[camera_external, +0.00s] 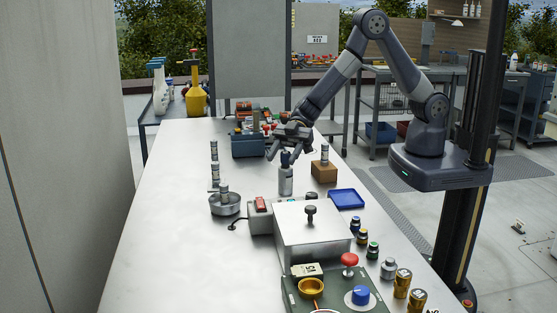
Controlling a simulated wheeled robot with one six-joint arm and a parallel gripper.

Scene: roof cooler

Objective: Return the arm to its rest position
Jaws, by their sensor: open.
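My gripper (280,151) hangs over the far middle of the long metal table (165,240). My arm reaches out from the right, bent high at the elbow, and slopes down to the left. The gripper is open, and nothing shows held in it. A grey bottle with a dark top (286,180) stands upright just below and beside the gripper. I cannot tell whether they touch.
A blue toolbox (248,146) stands behind the gripper. A brown block (325,173) carrying a cylinder, a blue tray (347,199), a metal pot (224,206) and a metal box (312,238) are nearby. Small jars and cans line the right edge. The table's left side is clear.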

